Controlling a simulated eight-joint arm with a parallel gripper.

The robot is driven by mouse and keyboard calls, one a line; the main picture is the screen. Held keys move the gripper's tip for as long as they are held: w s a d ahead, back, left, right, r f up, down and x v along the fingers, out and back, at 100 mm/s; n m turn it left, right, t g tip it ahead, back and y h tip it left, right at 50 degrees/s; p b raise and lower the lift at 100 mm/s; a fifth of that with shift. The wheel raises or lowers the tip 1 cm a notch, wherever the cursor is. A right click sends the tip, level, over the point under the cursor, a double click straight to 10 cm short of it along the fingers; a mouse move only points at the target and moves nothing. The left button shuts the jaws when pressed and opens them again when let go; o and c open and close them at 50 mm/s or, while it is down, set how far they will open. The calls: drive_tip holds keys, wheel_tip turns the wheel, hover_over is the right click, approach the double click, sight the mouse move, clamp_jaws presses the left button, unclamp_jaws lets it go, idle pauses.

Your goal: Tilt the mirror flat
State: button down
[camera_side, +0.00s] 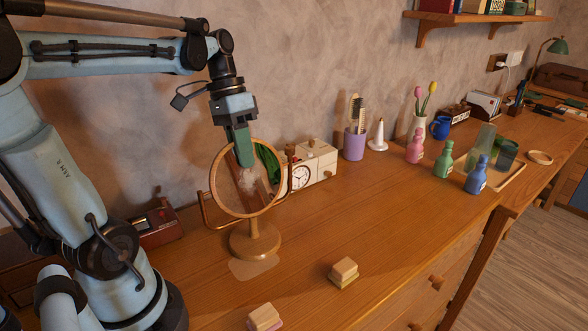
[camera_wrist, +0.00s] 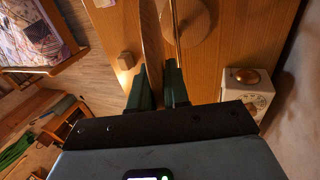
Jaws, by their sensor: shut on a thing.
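The round mirror (camera_side: 226,196) has a wooden rim and stands on a round wooden base (camera_side: 255,240) on the desk, in the middle of the side view. Its disc is close to upright and faces the side camera. My gripper (camera_side: 246,160) comes down from above onto the mirror's top rim and is shut on it. In the wrist view, the mirror (camera_wrist: 152,40) shows edge-on between the two green fingers of my gripper (camera_wrist: 160,85), with the round base (camera_wrist: 188,22) below. The fingertips are partly hidden behind the mirror in the side view.
A white box with a clock (camera_side: 315,165) stands close behind the mirror to the right. Two small wooden blocks (camera_side: 344,271) (camera_side: 264,317) lie in front. A purple cup with brushes (camera_side: 354,145) and several bottles (camera_side: 443,160) stand farther right. The desk front is mostly clear.

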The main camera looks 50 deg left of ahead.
drive_tip(key=shift+a+f+h, duration=0.15)
drive_tip(key=shift+a+h, duration=0.15)
drive_tip(key=shift+h, duration=0.4)
drive_tip(key=shift+a+f+h, duration=0.1)
drive_tip(key=shift+a+h, duration=0.15)
drive_tip(key=shift+h, duration=0.45)
drive_tip(key=c, duration=1.2)
unclamp_jaws()
drive_tip(key=shift+v, duration=3.8)
